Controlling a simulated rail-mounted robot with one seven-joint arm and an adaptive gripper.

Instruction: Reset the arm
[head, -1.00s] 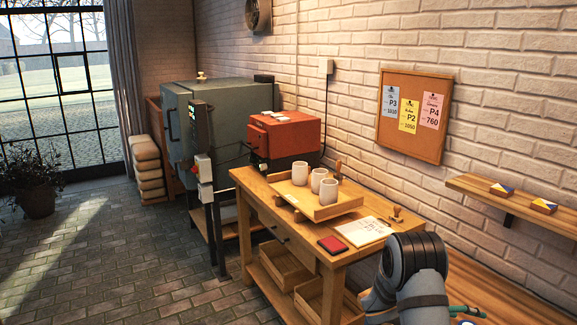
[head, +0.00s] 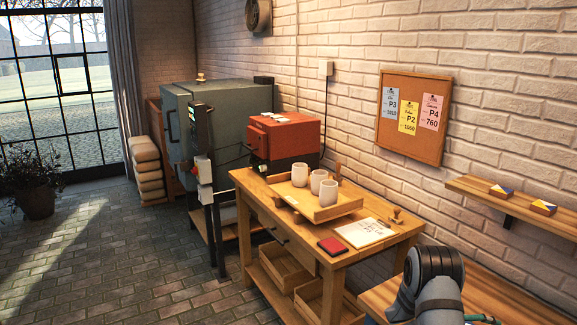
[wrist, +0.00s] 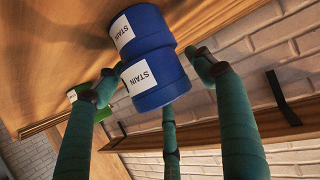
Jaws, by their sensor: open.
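My arm (head: 437,285) shows at the lower right of the head view, over the near wooden bench. My gripper (wrist: 155,80) fills the wrist view with green fingers spread apart, open. Two blue jars labelled STAIN, one (wrist: 137,30) and another (wrist: 153,78), show between and beyond the fingers, close together. The picture does not make clear whether a finger touches them. A green item (wrist: 75,96) is partly hidden behind the left finger. In the head view the jars are out of sight and little of my gripper shows.
A wall shelf (head: 520,210) juts out at right.

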